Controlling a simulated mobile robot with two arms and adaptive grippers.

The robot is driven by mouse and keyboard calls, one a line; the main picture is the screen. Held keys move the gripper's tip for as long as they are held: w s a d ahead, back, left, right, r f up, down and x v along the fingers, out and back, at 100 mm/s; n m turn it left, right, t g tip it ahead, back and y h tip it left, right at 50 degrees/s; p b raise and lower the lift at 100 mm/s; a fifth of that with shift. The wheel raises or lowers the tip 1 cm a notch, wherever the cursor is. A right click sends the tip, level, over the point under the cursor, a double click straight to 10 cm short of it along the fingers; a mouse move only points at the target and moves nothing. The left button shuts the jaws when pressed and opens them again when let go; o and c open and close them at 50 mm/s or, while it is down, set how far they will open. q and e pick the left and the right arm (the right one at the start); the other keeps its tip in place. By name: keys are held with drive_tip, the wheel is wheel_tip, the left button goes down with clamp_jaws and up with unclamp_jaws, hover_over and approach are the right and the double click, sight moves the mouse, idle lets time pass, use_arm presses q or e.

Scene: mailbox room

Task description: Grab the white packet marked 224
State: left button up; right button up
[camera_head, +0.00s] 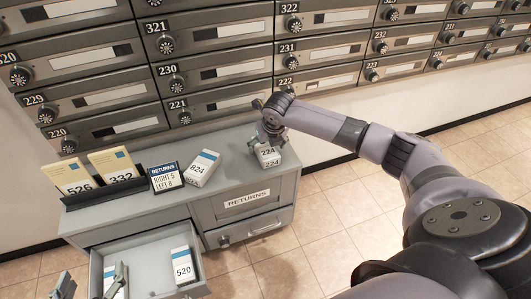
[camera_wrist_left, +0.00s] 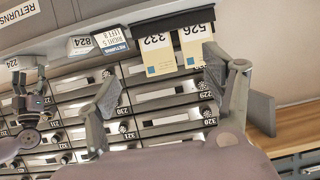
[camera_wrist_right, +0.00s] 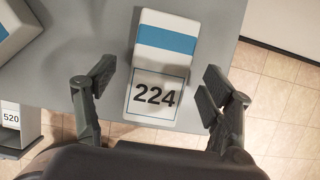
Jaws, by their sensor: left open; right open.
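The white packet marked 224 (camera_wrist_right: 155,97) has a blue band and lies on the grey cabinet top at its edge in the right wrist view. In the head view the packet (camera_head: 269,160) shows near the cabinet's right end, partly covered by my right gripper (camera_head: 264,122). In the right wrist view the open fingers of my right gripper (camera_wrist_right: 152,88) stand on either side of the packet, with gaps on both sides. My left gripper (camera_head: 92,285) is open and empty by the drawer at the lower left. Its open fingers (camera_wrist_left: 168,98) also show in the left wrist view.
A white packet marked 824 (camera_head: 202,168) and a returns sign (camera_head: 166,177) stand on the cabinet top (camera_head: 228,160). Packets 526 (camera_head: 68,176) and 332 (camera_head: 112,165) sit in a dark holder. An open drawer (camera_head: 148,257) holds packet 520 (camera_head: 182,266). Mailboxes line the wall behind.

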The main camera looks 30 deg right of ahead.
drive_tip(key=shift+b+x, duration=0.35)
drive_tip(key=shift+x, duration=0.65)
use_arm(q)
drive_tip(key=r, duration=0.1)
drive_tip(key=w+r+t, duration=0.1)
drive_tip(key=d+r+t, duration=0.1)
drive_tip(key=r, duration=0.1)
drive_tip(key=shift+w+h, duration=0.4)
use_arm(e)
drive_tip(key=shift+c, duration=0.6)
drive_tip(key=c, duration=1.2)
